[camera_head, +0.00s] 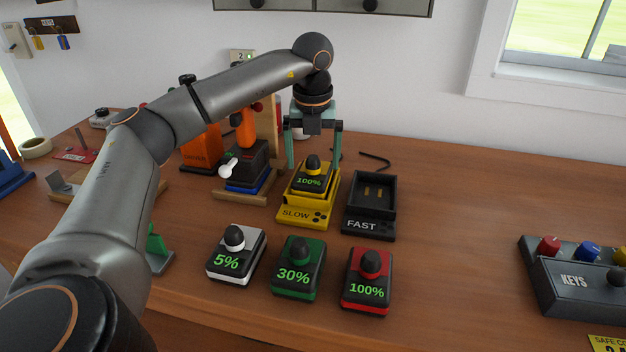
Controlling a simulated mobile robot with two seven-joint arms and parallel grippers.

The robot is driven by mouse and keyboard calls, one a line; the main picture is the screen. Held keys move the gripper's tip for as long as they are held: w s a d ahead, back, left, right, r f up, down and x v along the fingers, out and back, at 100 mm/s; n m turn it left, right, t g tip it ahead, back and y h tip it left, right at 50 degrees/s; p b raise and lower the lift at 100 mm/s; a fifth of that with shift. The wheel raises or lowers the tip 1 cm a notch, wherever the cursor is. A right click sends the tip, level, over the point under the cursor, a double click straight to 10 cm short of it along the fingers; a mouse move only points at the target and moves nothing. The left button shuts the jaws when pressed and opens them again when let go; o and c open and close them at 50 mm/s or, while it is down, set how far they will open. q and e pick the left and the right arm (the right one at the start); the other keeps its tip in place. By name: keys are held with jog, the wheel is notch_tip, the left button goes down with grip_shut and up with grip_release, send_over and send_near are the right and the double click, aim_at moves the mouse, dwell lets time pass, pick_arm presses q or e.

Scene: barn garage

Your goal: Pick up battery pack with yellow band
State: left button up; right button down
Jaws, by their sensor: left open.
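The battery pack with the yellow band (311,177) sits in the yellow SLOW charger (292,214) and shows 100% in green. It has a dark knob on top with a yellow ring. My left gripper (312,165) points down over it, with its two teal fingers open and apart on either side of the pack. Whether the fingers touch it I cannot tell. My right gripper is not in view.
The dark FAST charger (367,224) to the right is empty. In front lie a white pack (217,273) at 5%, a green pack (280,290) at 30% and a red pack (351,304) at 100%. An orange drill (246,130) stands left. A KEYS box (583,287) is far right.

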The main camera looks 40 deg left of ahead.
pick_arm(q)
notch_tip(320, 180, down, 2)
jog(key=shift+w+a+f, duration=0.1)
jog(key=shift+w+f, duration=0.05)
jog(key=shift+f, duration=0.05)
jog(key=shift+r, duration=0.1)
jog(key=c, duration=1.5)
